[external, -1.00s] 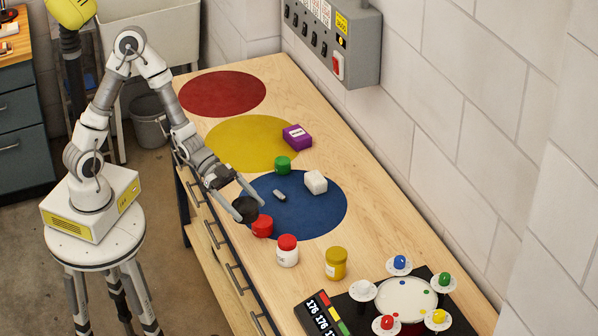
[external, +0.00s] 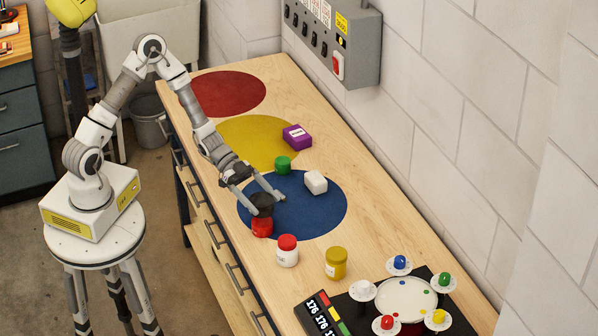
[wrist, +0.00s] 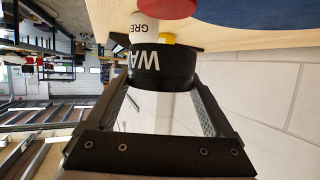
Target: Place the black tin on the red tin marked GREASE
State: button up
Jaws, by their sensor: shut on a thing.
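In the wrist view, the black tin (wrist: 165,66) sits between the two fingers, with white letters starting "WA". Beyond it a white area (wrist: 145,22) with the letters "GRE" and a red surface (wrist: 165,6) show, partly cut off by the frame.
A white jar with a red lid (external: 287,252) and a yellow jar (external: 336,263) stand close on the right. A green tin (external: 283,165), a white block (external: 315,182) and a purple box (external: 297,137) are farther back. The red disc (external: 222,93) is clear.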

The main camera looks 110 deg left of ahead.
aim_at(262, 211)
jog(key=shift+f, duration=1.85)
jog(key=shift+f+b, duration=0.15)
jog(key=shift+b, duration=0.2)
jog(key=o, duration=1.2)
jog(key=shift+s+a+r, duration=0.15)
jog(key=shift+s+r, duration=0.1)
jog(key=p+v, duration=0.1)
jog(key=v, duration=1)
jog(key=shift+s+r, duration=0.1)
jog(key=shift+s, duration=0.05)
jog(key=shift+a, duration=0.1)
